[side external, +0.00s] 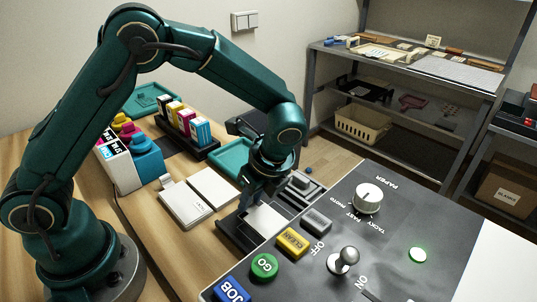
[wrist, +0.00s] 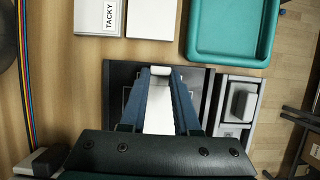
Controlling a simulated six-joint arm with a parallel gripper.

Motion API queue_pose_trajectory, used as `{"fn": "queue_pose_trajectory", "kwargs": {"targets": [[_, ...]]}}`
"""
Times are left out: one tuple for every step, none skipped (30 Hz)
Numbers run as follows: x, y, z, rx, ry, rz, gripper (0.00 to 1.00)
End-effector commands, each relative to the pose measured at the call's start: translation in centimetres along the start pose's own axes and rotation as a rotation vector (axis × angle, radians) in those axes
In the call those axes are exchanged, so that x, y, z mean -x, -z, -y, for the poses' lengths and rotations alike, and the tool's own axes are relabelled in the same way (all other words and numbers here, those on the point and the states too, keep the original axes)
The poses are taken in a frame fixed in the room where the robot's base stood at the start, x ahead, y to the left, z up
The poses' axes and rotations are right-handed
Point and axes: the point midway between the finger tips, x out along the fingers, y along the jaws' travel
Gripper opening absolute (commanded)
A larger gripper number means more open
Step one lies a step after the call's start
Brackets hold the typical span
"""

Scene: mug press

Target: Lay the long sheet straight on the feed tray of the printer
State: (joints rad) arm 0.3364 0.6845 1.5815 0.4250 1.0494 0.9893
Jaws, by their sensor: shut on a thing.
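The long white sheet (side external: 265,220) lies on or just above a dark tray (side external: 233,236) beside the printer's control panel (side external: 390,215); the contact is hard to tell. My gripper (side external: 250,200) points down over this tray, its fingers closed at the sheet. In the wrist view, the fingers of my gripper (wrist: 160,72) meet at the sheet's far end, and the white sheet (wrist: 159,112) runs back between them. The dark tray (wrist: 118,75) shows around the fingers. The sheet's near end is hidden by my gripper body.
Two white paper stacks (side external: 187,203) lie left of the tray, one labelled TACKY (wrist: 98,15). A teal tray (wrist: 232,55) is close by. Ink cartridges (side external: 187,122) stand behind. A grey block with a dark pad (wrist: 240,102) borders the dark tray on the right.

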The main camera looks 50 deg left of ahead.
Motion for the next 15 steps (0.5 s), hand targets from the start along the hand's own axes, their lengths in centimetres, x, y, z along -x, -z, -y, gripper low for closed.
{"fn": "queue_pose_trajectory", "kwargs": {"targets": [[-0.07,0.02,-0.01,0.000,0.000,0.000,0.00],[-0.15,0.05,-0.01,0.000,-0.001,0.000,0.00],[-0.27,0.10,-0.02,-0.001,-0.001,0.000,0.00],[-0.35,0.13,-0.01,-0.001,-0.001,0.000,0.00],[-0.30,0.12,0.00,0.000,0.000,0.000,0.41],[-0.29,0.12,0.01,0.000,0.000,0.000,0.57],[-0.29,0.11,0.00,0.000,0.000,0.000,0.60],[-0.28,0.11,0.00,0.000,0.000,0.000,0.60],[-0.28,0.11,0.00,0.000,0.000,0.000,0.60],[-0.28,0.11,0.00,0.000,0.000,0.000,0.60],[-0.28,0.11,0.00,0.000,0.000,0.000,0.60],[-0.28,0.11,0.00,0.000,0.000,0.000,0.60],[-0.27,0.11,0.00,0.000,0.000,0.000,0.60],[-0.27,0.11,0.00,0.000,0.000,0.000,0.60],[-0.25,0.10,0.01,0.000,0.000,0.000,0.60]]}}
